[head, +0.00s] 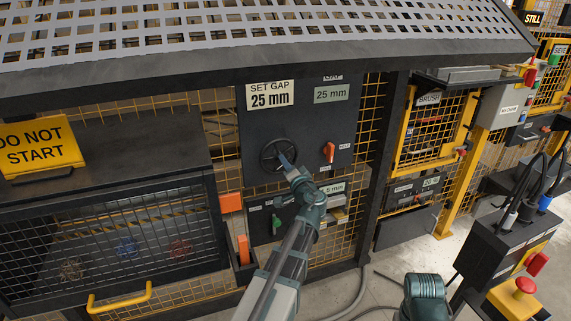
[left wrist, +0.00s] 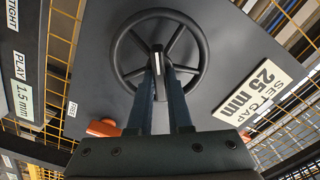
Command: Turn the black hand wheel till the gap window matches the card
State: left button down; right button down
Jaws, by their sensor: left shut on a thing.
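The black hand wheel (head: 262,155) is on a dark panel; it also shows in the left wrist view (left wrist: 112,56). My left gripper (head: 286,160) is at the wheel, its fingers (left wrist: 158,62) shut on it near the hub and lower spoke; the exact grip is partly hidden. The card (head: 270,94), above the wheel, reads SET GAP 25 mm. The gap window (head: 331,93), to its right, reads 25 mm. The card also shows in the left wrist view (left wrist: 252,93). My right gripper is not in view.
An orange lever (head: 329,152) sits right of the wheel on the same panel. A smaller window (head: 333,188) below ends in 5 mm. A green knob (head: 276,223) is below the wheel. A yellow DO NOT START sign (head: 40,146) stands at left. A slotted dark canopy (head: 300,66) overhangs the panel.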

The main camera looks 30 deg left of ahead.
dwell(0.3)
pick_arm(q)
jog(key=c, duration=0.8)
grip_release()
jog(key=shift+c, duration=0.2)
jog(key=shift+s+d, duration=0.1)
jog(key=v, duration=1.3)
jog(key=shift+s+d, duration=0.15)
jog(key=shift+s, duration=0.05)
